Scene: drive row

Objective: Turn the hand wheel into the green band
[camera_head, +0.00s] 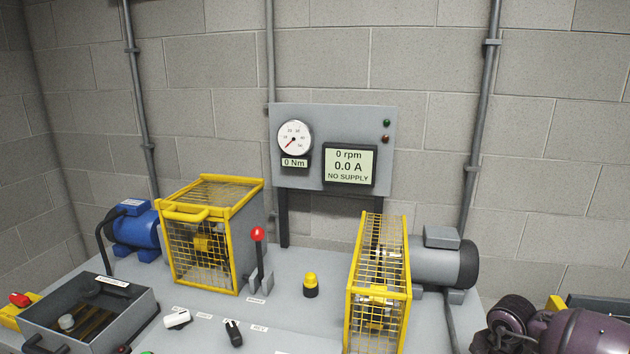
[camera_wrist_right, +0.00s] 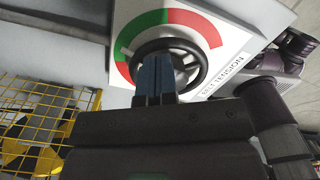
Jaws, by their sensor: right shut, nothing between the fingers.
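The black hand wheel (camera_wrist_right: 190,52) shows in the right wrist view, in front of a white panel (camera_wrist_right: 235,35) lettered "BELT TENSION". A coloured arc around the wheel has a green band (camera_wrist_right: 146,24) at its upper left, with red to the right of it and red at its lower left end. My right gripper (camera_wrist_right: 153,62) is shut, its dark blue fingers together and overlapping the near left part of the wheel. I cannot tell whether they touch it. The head view shows neither the wheel nor my left gripper.
Yellow mesh guards (camera_head: 205,235) and (camera_head: 378,290) stand on the grey bench, beside a blue motor (camera_head: 134,228) and a grey motor (camera_head: 440,262). A red-knobbed lever (camera_head: 258,236) stands between the guards. The display (camera_head: 349,165) reads 0 rpm, 0.0 A, NO SUPPLY.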

